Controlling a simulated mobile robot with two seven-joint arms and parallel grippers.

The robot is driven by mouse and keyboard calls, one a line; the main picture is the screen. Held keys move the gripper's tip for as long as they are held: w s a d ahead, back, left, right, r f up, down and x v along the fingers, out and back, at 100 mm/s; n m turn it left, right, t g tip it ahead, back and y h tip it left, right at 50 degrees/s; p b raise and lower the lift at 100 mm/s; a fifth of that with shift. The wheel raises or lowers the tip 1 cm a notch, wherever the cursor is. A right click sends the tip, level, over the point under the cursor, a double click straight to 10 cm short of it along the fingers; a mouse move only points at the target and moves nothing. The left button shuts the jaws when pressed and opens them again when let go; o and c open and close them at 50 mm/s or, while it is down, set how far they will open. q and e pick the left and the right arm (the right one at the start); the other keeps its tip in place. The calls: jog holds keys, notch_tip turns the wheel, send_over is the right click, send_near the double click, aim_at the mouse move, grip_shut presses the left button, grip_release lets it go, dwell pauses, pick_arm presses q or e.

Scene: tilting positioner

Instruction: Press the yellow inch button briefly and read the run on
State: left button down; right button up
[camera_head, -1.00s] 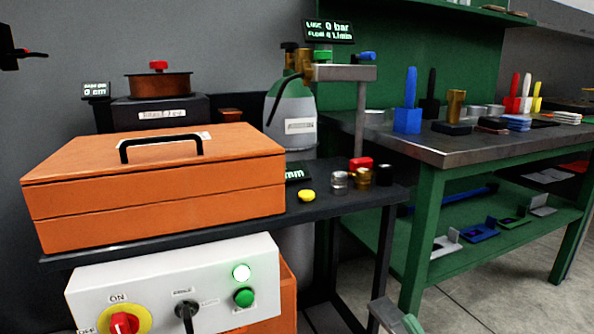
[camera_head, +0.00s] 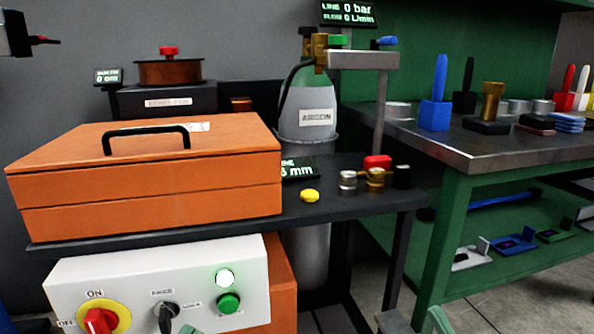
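The yellow button (camera_head: 310,196) is a small round cap on the dark cart top, right of the orange case. Nothing touches it. A small display (camera_head: 298,169) behind it reads in mm; its first characters are partly hidden by the case. Grey and pale green tips at the bottom edge, right of centre, look like my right gripper (camera_head: 416,322), low and well away from the button. A pale green tip at the bottom edge, left of centre, may be my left gripper (camera_head: 190,329). Both are mostly cut off, so their opening is unclear.
The orange case (camera_head: 150,205) fills the cart's left. A white control panel (camera_head: 120,290) below has a red knob (camera_head: 100,321), a lit lamp and a green button (camera_head: 229,303). Metal fittings (camera_head: 375,178) stand right of the yellow button. A green workbench (camera_head: 455,210) stands at right.

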dwell(0.4)
grip_shut()
dwell(0.6)
dwell(1.0)
